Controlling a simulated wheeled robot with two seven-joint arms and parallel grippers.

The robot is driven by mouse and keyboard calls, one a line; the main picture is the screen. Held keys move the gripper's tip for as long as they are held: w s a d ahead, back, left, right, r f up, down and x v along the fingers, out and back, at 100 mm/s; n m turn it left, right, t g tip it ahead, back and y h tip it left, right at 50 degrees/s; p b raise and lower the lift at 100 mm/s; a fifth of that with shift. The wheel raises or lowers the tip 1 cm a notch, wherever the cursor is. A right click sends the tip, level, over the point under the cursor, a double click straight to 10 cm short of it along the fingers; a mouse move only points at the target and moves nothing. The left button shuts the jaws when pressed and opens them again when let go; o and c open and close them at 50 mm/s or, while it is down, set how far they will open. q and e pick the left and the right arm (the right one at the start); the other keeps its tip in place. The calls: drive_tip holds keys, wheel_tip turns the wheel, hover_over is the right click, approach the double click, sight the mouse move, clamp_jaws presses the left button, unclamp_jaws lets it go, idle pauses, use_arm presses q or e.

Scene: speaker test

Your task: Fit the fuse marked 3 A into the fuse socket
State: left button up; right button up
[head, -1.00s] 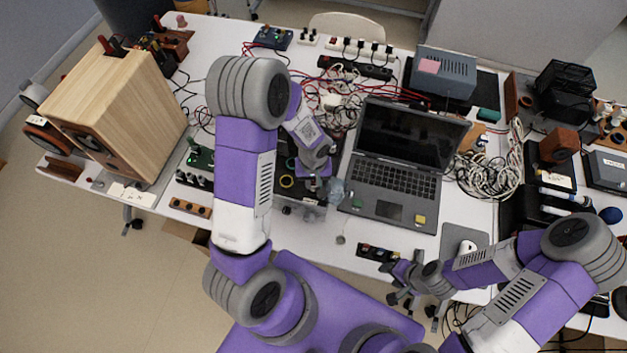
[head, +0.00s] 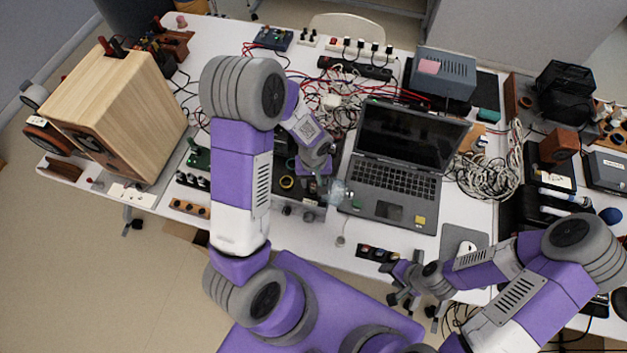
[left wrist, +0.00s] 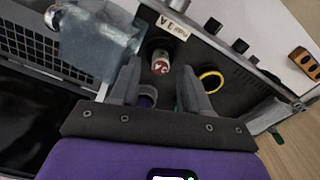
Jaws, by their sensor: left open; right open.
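My left gripper (head: 313,180) is over the dark equipment box (head: 306,212) left of the laptop; it also shows in the left wrist view (left wrist: 160,68), pointing down with its fingers apart. I cannot make out the socket's opening surely. My right gripper (head: 403,300) is open and empty by the table's front edge.
A crumpled clear plastic bag (left wrist: 95,40) lies close beside the left finger, near the laptop (head: 390,190). A yellow ring (left wrist: 212,80) is by the other finger, and a purple ring (left wrist: 147,96) is below. A wooden speaker (head: 125,115) stands at left.

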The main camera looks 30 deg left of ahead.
sight(314, 185)
use_arm(q)
wheel_tip(314, 185, up, 11)
drive_tip(key=p, duration=0.1)
use_arm(e)
drive_tip(key=shift+r, duration=0.6)
use_arm(q)
drive_tip(key=shift+f, duration=0.15)
use_arm(e)
drive_tip(key=shift+s, duration=0.1)
